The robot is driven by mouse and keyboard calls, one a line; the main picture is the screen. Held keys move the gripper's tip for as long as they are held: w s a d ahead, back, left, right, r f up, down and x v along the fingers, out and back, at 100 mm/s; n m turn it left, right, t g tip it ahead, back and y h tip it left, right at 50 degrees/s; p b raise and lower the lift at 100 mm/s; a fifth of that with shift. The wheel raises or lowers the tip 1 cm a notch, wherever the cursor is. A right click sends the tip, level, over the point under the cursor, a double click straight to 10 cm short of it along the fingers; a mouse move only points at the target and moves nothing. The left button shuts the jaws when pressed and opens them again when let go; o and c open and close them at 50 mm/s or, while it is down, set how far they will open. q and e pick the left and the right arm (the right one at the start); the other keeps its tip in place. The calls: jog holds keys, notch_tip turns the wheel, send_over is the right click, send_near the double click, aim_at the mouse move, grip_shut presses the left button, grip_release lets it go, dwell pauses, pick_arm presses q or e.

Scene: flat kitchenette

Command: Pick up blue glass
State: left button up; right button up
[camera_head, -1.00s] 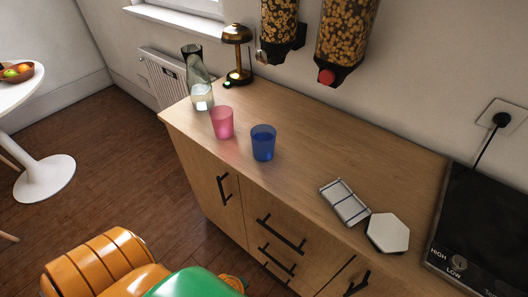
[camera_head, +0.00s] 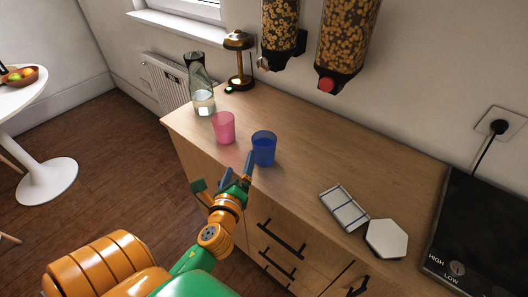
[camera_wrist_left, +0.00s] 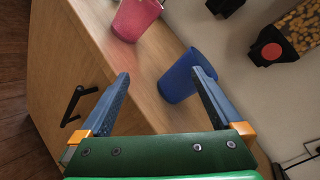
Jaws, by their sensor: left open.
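The blue glass (camera_head: 264,148) stands upright on the wooden counter, right of the pink glass. My left gripper (camera_head: 224,172) is open and empty at the counter's front edge, in front of and a little left of the blue glass. In the left wrist view the blue glass (camera_wrist_left: 182,78) is beyond the right-hand finger, which overlaps its right side. The gap between the fingers (camera_wrist_left: 163,88) faces the counter edge, and nothing is between them at the tips. I cannot tell whether the finger touches the glass. My right gripper is not in view.
The pink glass (camera_head: 223,128) stands close to the left of the blue one. A glass carafe (camera_head: 202,92) and a brass lamp (camera_head: 239,60) stand behind. Dispensers (camera_head: 345,45) hang on the wall. A tile (camera_head: 387,239) and a small rack (camera_head: 344,209) lie to the right. The counter (camera_head: 315,150) between is clear.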

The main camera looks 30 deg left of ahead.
aim_at(268, 135)
pick_arm(q)
jog(key=w+m+t+h, duration=0.1)
jog(key=m, duration=0.3)
jog(key=w+d+r+m+t+h, duration=0.1)
jog(key=m, duration=0.2)
jog(key=w+d+r+m+t+h, duration=0.1)
jog(key=m, duration=0.3)
jog(key=shift+d+m, duration=0.25)
jog(key=shift+m, duration=0.05)
jog(key=x, duration=0.2)
jog(key=p+x, duration=0.1)
jog(key=x, duration=0.4)
jog(key=shift+d+r, duration=0.15)
jog(key=shift+d, duration=0.1)
jog(key=c, duration=0.4)
grip_shut()
jog(key=shift+r, duration=0.15)
